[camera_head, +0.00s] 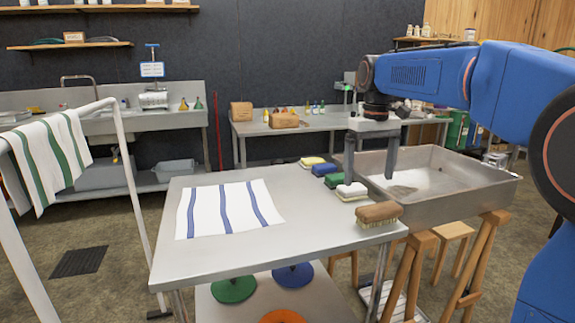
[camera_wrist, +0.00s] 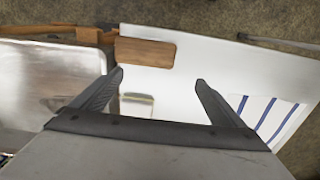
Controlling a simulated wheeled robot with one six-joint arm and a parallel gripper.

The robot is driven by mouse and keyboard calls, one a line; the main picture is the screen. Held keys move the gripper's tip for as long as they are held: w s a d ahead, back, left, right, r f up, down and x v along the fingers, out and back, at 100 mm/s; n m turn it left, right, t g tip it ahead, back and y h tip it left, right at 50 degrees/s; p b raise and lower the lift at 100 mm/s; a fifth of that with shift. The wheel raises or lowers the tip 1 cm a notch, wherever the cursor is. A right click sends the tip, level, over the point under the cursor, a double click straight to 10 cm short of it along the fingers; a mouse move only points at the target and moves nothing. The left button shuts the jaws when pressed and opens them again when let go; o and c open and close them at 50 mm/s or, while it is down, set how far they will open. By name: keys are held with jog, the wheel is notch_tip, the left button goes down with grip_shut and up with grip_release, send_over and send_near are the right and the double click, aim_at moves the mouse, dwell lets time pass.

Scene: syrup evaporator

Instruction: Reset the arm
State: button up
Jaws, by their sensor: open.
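My blue arm enters from the right in the head view. My gripper (camera_head: 369,165) hangs pointing down above the right edge of the steel table (camera_head: 225,255), beside the evaporator pan. Its two dark fingers are apart with nothing between them. In the wrist view my gripper (camera_wrist: 159,82) is also open. A wooden brush (camera_head: 379,213) lies on the table's near right corner, and the wrist view shows its brown back (camera_wrist: 145,52) beyond the fingertips. A white sponge-like block (camera_head: 352,190) sits just behind the brush; it is partly visible between the fingers in the wrist view (camera_wrist: 137,104).
A steel pan (camera_head: 455,195) on wooden trestles stands right of the table. Green (camera_head: 338,181), blue (camera_head: 324,170) and yellow (camera_head: 312,161) blocks line the table's right edge. A blue-striped towel (camera_head: 228,209) lies flat at left. A white rack (camera_head: 130,190) holds a green-striped towel (camera_head: 53,150).

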jog(key=s+d+f+m+t, duration=0.1)
jog(key=s+d+f, duration=0.15)
jog(key=s, duration=0.65)
jog(key=s+d+f+m+t, duration=0.15)
jog(key=s+f, duration=0.25)
jog(key=s, duration=0.5)
jog(key=s+d+f+m+t, duration=0.1)
jog(key=s+d+f+t, duration=0.1)
jog(key=s+f, duration=1.1)
jog(key=shift+s+d+f, duration=0.15)
jog(key=shift+s+d, duration=0.3)
jog(key=shift+s, duration=0.55)
